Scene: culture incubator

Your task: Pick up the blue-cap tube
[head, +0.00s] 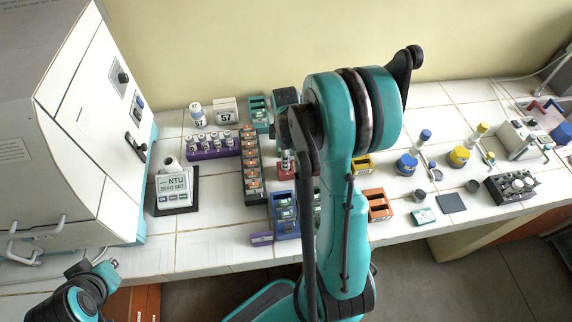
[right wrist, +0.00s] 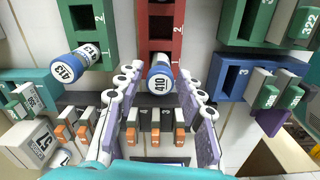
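Two blue-cap tubes show in the right wrist view. One, marked 410 (right wrist: 160,80), stands in front of a red rack (right wrist: 160,35), between the two fingers of my right gripper (right wrist: 161,76). The fingers are apart with a small gap to the cap on each side, so the gripper is open. The other blue-cap tube, marked 413 (right wrist: 70,66), is at the left by a green rack (right wrist: 85,18). In the head view my right arm hides much of the racks and my right gripper. My left gripper (head: 107,268) is low at the left, and its fingers are unclear.
Orange-tipped vials (right wrist: 141,131) in a dark rack lie below the tube in the right wrist view. More racks stand close on both sides. In the head view a white machine (head: 70,130) fills the left, and flasks (head: 406,165) stand right of my arm.

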